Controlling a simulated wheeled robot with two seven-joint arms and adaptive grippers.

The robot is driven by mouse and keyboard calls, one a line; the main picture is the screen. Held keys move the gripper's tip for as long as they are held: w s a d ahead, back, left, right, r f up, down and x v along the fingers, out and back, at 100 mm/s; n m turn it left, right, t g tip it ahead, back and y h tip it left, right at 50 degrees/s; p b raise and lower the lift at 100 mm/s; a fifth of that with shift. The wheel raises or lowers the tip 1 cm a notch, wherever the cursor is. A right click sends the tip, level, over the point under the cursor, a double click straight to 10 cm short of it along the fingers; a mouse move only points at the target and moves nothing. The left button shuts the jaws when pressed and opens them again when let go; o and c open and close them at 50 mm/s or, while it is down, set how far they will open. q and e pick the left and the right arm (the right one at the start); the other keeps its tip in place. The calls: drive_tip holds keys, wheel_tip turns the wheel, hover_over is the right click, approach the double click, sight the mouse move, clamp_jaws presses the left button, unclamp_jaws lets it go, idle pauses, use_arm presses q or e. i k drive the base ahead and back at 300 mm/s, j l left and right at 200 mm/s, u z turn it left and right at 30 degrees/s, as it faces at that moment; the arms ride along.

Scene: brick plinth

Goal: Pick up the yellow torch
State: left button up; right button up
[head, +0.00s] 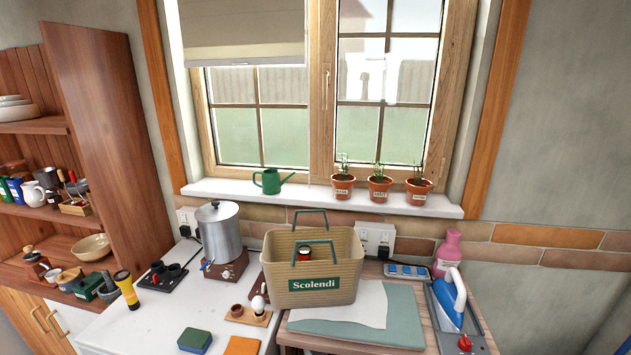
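A yellow torch (126,289) with a dark head stands upright on the left end of the white countertop (160,325), near its left edge. It is next to a black tray holding small dark items (163,275). Nothing covers the torch in the head view. Neither of my grippers shows in the head view.
A steel pot (219,233) on a brown burner, a beige basket (335,270) marked Scolendi and an egg holder (250,313) stand to the right. A blue iron (450,294) is far right.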

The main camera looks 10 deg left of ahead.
sight(122, 278)
drive_tip(key=u, duration=1.75)
